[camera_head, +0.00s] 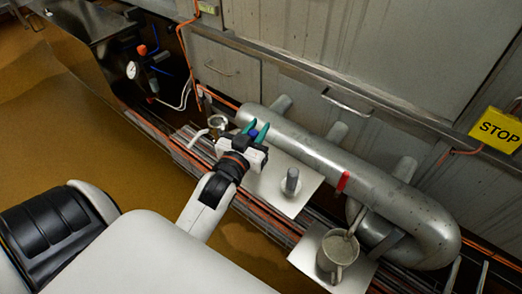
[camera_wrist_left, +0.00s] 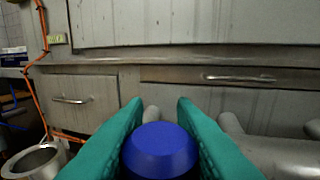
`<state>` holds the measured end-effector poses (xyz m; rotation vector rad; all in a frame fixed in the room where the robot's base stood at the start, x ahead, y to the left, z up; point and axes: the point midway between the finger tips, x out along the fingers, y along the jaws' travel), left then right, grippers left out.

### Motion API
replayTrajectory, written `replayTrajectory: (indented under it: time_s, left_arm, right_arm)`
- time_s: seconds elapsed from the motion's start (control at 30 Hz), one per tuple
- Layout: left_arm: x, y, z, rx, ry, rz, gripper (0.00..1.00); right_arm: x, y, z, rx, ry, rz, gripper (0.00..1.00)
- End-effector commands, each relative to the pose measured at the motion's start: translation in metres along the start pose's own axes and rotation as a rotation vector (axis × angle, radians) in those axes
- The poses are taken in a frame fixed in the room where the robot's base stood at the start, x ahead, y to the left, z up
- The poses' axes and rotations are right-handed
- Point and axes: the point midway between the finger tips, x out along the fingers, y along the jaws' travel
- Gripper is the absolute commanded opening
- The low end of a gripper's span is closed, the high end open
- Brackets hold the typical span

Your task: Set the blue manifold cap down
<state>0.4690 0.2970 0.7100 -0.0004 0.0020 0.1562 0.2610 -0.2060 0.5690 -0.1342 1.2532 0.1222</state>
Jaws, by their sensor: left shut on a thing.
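My left gripper (camera_head: 257,131) has teal fingers and is shut on the blue manifold cap (camera_wrist_left: 160,150). In the head view the cap (camera_head: 253,133) is a small blue spot between the fingers, mostly hidden by them. In the left wrist view it fills the space between the two fingers. The gripper is in front of the left part of the grey pipe manifold (camera_head: 330,160), above or beside a white plate (camera_head: 270,186). I cannot tell whether the cap touches anything below. My right gripper is not in view.
A grey metal cylinder (camera_head: 291,182) stands on the white plate. A metal mug (camera_head: 338,252) stands on another plate to the right. A metal cup (camera_head: 217,125) is just left of the gripper. A red handle (camera_head: 343,181) sits on the pipe. Grey cabinets are behind.

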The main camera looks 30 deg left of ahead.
Motion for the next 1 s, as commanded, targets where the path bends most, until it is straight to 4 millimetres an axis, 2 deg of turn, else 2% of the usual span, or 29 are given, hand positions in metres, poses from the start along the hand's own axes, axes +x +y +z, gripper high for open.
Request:
replayTrajectory:
  time_s: [0.03,0.17,0.27,0.4,0.8,0.83,0.93,1.0]
  left_arm:
    - [0.000,0.000,-0.006,-0.001,-0.001,0.001,0.00]
    - [0.000,0.000,-0.014,-0.001,-0.002,0.001,0.00]
    - [0.000,0.000,-0.028,-0.001,-0.001,0.001,0.00]
    - [0.000,0.000,-0.046,-0.001,-0.001,0.001,0.00]
    - [0.000,0.000,-0.049,-0.001,-0.002,0.001,0.00]
    - [0.000,0.000,-0.049,-0.001,-0.001,0.001,0.29]
    - [0.000,0.000,-0.049,-0.001,-0.001,0.001,0.45]
    - [0.000,0.000,-0.049,0.000,-0.001,0.001,0.46]
  right_arm:
    - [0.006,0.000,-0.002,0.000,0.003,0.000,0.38]
    - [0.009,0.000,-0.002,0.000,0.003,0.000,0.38]
    - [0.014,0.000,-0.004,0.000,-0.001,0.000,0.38]
    - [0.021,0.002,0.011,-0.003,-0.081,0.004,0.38]
    - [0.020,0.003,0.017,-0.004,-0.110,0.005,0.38]
    - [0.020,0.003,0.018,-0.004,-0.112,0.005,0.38]
    - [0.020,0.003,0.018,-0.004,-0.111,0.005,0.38]
    - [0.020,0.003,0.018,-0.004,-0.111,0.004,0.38]
